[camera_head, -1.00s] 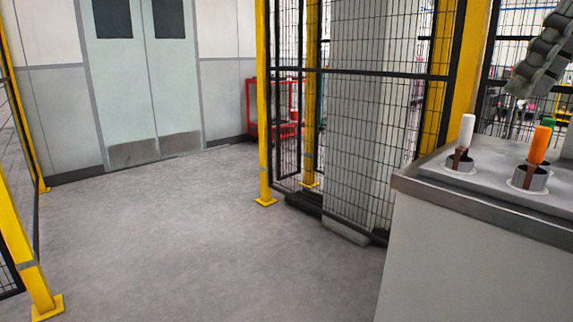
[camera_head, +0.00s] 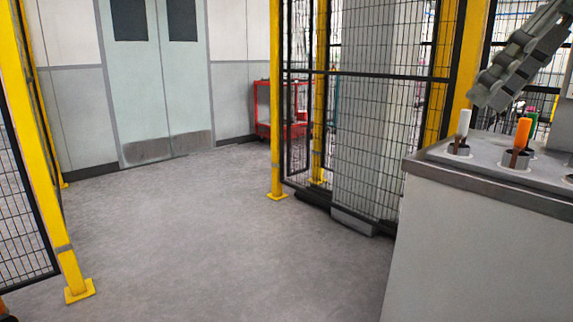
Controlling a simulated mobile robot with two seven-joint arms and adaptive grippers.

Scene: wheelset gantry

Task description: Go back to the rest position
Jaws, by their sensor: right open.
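My right gripper (camera_head: 489,97) is at the upper right, coming in from the right edge and pointing down and left. It is open, with nothing seen between its fingers. It appears above a grey-topped cabinet (camera_head: 470,213). A white-handled tool (camera_head: 463,123) and an orange-handled tool (camera_head: 522,134) stand upright in round holders on the cabinet top. Part of a green handle (camera_head: 532,122) shows behind the orange one. The gripper is apart from the handles in the picture. My left gripper is out of view.
A yellow post (camera_head: 276,120) and black mesh fence (camera_head: 375,130) stand left of the cabinet. Another yellow post (camera_head: 50,190) stands at the left. A red cart (camera_head: 264,108) is near the grey double door (camera_head: 160,80). The floor (camera_head: 220,235) between is clear.

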